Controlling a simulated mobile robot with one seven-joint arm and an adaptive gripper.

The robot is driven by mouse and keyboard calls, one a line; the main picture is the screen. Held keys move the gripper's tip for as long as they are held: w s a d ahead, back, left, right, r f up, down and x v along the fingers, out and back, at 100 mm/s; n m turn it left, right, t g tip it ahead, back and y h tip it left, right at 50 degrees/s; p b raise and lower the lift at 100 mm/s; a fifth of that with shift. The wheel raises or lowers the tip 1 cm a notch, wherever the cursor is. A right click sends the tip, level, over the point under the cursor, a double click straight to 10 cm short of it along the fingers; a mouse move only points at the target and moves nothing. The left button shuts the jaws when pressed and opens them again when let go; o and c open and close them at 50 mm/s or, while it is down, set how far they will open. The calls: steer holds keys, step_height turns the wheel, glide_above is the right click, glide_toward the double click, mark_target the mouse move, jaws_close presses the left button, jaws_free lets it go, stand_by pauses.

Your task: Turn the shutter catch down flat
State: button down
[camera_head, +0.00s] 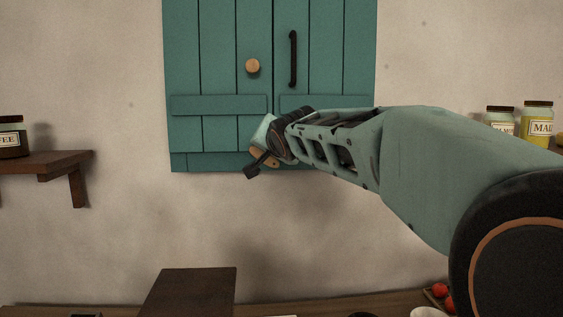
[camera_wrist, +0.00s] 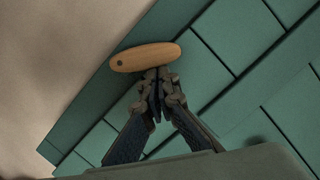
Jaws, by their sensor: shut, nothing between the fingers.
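The shutter catch is an oval wooden piece with a dark dot near one end. In the wrist view the catch (camera_wrist: 145,57) lies at a slant to the bottom edge of the teal shutter (camera_wrist: 190,60), dotted end at left. In the head view the catch (camera_head: 264,158) shows at the shutter's (camera_head: 215,60) lower edge, partly hidden by my gripper. My gripper (camera_wrist: 157,82) is shut and empty, its tips right at the catch's long side; I cannot tell whether they touch.
A round wooden knob (camera_head: 253,65) and a black handle (camera_head: 293,58) are higher on the shutter. A shelf (camera_head: 55,162) with a jar is at left. More jars (camera_head: 537,122) stand at right. A dark block (camera_head: 190,292) is below on the counter.

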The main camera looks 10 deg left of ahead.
steer(key=n+b, duration=0.1)
steer(key=b, duration=0.1)
steer(key=a+f+n+h+b, duration=0.1)
steer(key=b, duration=0.1)
steer(key=shift+s+a+f+n, duration=0.15)
steer(key=shift+a+n, duration=0.1)
steer(key=shift+n, duration=0.15)
steer(key=shift+a+f+n+h+b, duration=0.25)
steer(key=shift+a+n+h+b, duration=0.2)
steer(key=shift+n+b, duration=0.65)
